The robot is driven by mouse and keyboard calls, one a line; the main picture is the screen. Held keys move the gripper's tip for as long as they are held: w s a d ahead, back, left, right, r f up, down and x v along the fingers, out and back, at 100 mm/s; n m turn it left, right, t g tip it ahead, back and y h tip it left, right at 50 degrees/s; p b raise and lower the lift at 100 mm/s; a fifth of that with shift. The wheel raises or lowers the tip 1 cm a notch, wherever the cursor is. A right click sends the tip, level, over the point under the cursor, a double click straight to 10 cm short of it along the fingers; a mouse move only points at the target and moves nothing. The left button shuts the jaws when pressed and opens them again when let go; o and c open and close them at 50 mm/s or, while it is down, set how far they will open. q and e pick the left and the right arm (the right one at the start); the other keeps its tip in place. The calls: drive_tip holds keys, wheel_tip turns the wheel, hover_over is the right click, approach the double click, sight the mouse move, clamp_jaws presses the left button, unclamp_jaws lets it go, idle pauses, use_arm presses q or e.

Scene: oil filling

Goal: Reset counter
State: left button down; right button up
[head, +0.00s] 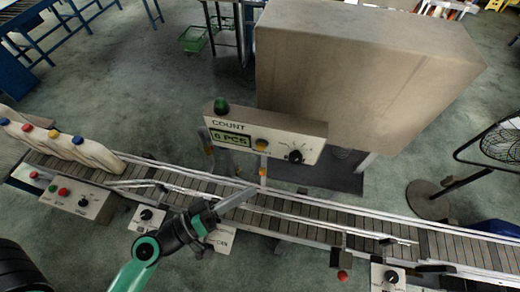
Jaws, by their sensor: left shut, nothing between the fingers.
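The counter box (265,136) is mounted over the conveyor in the middle of the head view. Its face reads "COUNT", and its small display (231,139) reads "5 PCS" or "6 PCS"; the digit is hard to tell. My right gripper is not in view.
A slatted conveyor (330,212) with metal rails runs across the scene. Several white bottles with coloured caps (60,143) stand at its left end. A control box (78,196) with buttons sits at the front left. A large beige cabinet (350,80) stands behind the counter; a fan (490,150) stands right.

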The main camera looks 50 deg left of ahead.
sight(261, 147)
use_arm(q)
drive_tip(key=shift+s+a+f, duration=0.1)
drive_tip(key=shift+a+f, duration=0.15)
drive_tip(key=shift+f, duration=0.05)
drive_tip(key=w+a+p, duration=0.1)
drive_tip(key=w+a, duration=0.4)
drive_tip(key=w, duration=0.2)
drive_tip(key=shift+a+p, duration=0.15)
drive_tip(key=shift+p, duration=0.15)
drive_tip(key=shift+w, duration=0.1)
idle(1.9)
drive_tip(key=shift+w+a, duration=0.25)
